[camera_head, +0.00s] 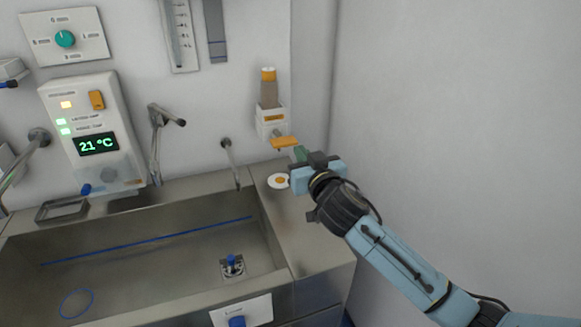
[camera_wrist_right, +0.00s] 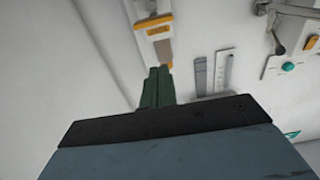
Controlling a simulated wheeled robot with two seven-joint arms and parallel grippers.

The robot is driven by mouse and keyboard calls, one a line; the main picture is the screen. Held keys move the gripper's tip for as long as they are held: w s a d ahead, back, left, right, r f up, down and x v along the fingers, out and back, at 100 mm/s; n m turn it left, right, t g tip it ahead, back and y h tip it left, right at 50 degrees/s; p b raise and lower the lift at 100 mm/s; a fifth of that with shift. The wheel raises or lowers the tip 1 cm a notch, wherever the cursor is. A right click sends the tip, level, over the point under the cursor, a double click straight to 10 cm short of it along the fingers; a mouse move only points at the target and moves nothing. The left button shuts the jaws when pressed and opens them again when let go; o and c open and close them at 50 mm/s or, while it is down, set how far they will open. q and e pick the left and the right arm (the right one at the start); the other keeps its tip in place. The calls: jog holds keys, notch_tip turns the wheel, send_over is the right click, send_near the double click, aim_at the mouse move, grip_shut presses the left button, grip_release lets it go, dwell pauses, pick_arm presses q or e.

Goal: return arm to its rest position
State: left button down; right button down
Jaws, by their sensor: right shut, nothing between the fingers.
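My right arm, light blue with dark joints, comes in from the lower right in the head view. My right gripper (camera_head: 299,154) has green fingers and is at the wall end of the counter, just right of and below the orange lever of the dispenser (camera_head: 270,118). In the right wrist view its green fingers (camera_wrist_right: 157,88) are together with nothing between them. The dispenser also shows in the right wrist view (camera_wrist_right: 152,22), beyond the fingertips. Whether the fingers touch the lever cannot be told. My left gripper is not in view.
A steel sink (camera_head: 160,252) fills the lower left, with a blue-topped drain plug (camera_head: 231,262) inside. A round white and orange piece (camera_head: 278,181) is on the counter (camera_head: 310,235). A control panel (camera_head: 95,132) reading 21°C and spouts (camera_head: 155,140) are on the wall. The right wall is bare.

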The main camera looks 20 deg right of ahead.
jog(key=s+f+g, duration=0.2)
jog(key=s+f, duration=0.2)
jog(key=s+a+f+g, duration=0.1)
jog(key=s+f+g, duration=0.1)
jog(key=s+f, duration=0.3)
jog(key=s+f+g, duration=0.2)
jog(key=s+f, duration=0.3)
jog(key=shift+a+f+g+h, duration=0.25)
jog(key=shift+a+g+h, duration=0.05)
jog(key=shift+g+h, duration=0.1)
jog(key=s+a+f+n+g+y, duration=0.15)
jog(key=s+f+g, duration=0.25)
jog(key=s, duration=0.7)
jog(key=s+a+f+n+g+y, duration=0.1)
jog(key=s+a+f+g, duration=0.2)
jog(key=s, duration=0.8)
notch_tip(320, 180, down, 26)
jog(key=s+d+g, duration=0.2)
jog(key=s, duration=0.1)
jog(key=s+d+f+g, duration=0.1)
jog(key=s+d+f, duration=0.1)
jog(key=s+f, duration=1.2)
jog(key=shift+s+d+h, duration=0.2)
jog(key=shift+s+h, duration=0.15)
jog(key=shift+s, duration=0.35)
